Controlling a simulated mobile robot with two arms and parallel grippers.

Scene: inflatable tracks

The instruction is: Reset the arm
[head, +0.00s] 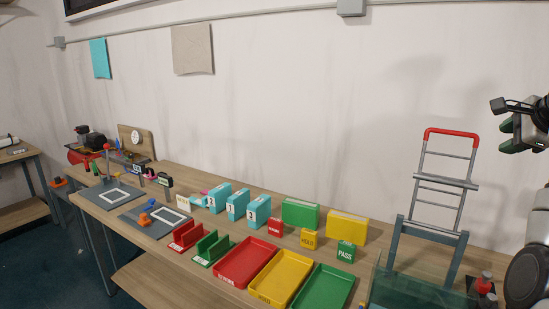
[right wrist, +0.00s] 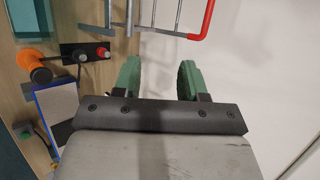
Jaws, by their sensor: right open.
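My right gripper (head: 507,134) is at the far right of the head view, raised in front of the bare wall, to the right of and about level with the top of a metal rack. In the right wrist view its two green fingers (right wrist: 158,80) are apart with nothing between them. Part of my right arm shows at the right edge of the head view. My left gripper is not in view.
A metal rack with a red top bar (head: 451,132) stands at the table's right end. Red (head: 227,282), yellow (head: 259,295) and green (head: 302,302) trays line the front edge. Cyan numbered boxes (head: 237,206) stand mid-table. An orange-handled object (right wrist: 38,72) lies below the gripper.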

